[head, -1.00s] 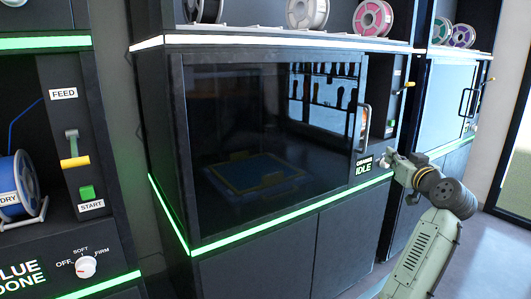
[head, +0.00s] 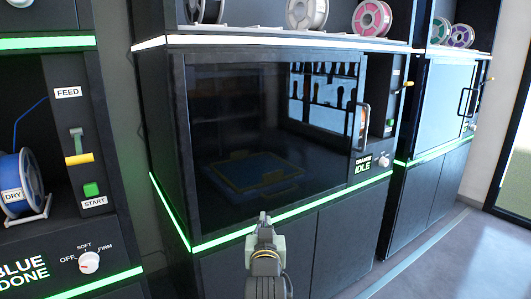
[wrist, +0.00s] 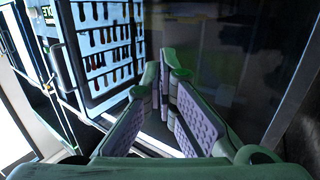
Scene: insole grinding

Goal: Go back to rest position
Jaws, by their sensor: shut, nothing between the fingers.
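My gripper (head: 265,218) is shut and empty in front of the lower edge of the middle machine's closed glass door (head: 235,120). In the wrist view my gripper's fingers (wrist: 160,68) come together at their tips with nothing between them. My arm rises from the bottom middle of the head view. A gap between gripper and door cannot be judged exactly.
The middle machine (head: 165,130) reads "ORANGE IDLE" and has a door handle (head: 364,128) at right. A blue tray (head: 255,170) shows behind the glass. At left stands a machine marked "BLUE DONE" (head: 22,268). Open floor (head: 440,255) lies at right.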

